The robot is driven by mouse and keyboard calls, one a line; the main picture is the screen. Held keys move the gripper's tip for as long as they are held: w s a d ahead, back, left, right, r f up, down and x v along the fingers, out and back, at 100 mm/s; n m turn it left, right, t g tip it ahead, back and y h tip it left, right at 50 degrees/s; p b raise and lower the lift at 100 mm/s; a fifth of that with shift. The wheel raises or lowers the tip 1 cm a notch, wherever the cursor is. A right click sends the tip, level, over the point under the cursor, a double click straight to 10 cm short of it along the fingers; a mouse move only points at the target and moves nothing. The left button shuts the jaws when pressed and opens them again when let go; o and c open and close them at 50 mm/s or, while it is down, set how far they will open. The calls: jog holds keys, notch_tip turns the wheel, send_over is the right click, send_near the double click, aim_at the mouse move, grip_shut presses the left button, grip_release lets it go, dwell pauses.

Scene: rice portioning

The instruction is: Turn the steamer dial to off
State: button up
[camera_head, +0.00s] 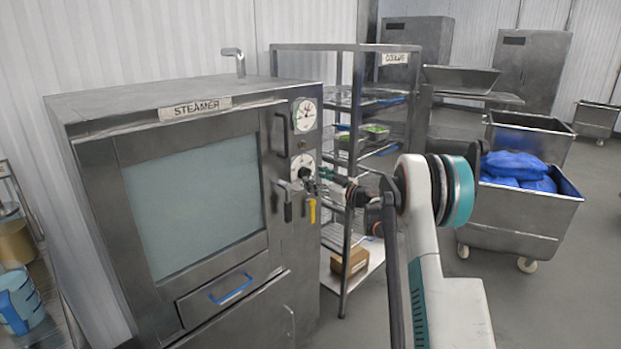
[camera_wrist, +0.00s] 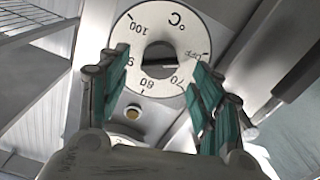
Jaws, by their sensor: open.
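The steamer (camera_head: 190,185) is a steel cabinet with a glass door at the left of the head view. Its front right panel carries an upper round gauge (camera_head: 304,115) and a lower white dial (camera_head: 302,166). In the wrist view the dial plate (camera_wrist: 178,28) shows °C numbers and a marking that looks like OFF at its right side. My gripper (camera_head: 312,178) is at the lower dial in the head view. In the wrist view its teal-padded fingers (camera_wrist: 160,85) are apart, one on each side of the dial's dark centre. I cannot tell whether they touch the knob.
A yellow-handled valve (camera_head: 312,210) and a lever handle (camera_head: 287,200) sit just below the dial. A wire rack labelled cooling (camera_head: 343,75) stands close at the right. Steel bins (camera_head: 525,215), one with blue bags (camera_head: 518,168), stand further right.

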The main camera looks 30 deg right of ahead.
jog(key=v, duration=0.8)
jog(key=shift+s, duration=0.1)
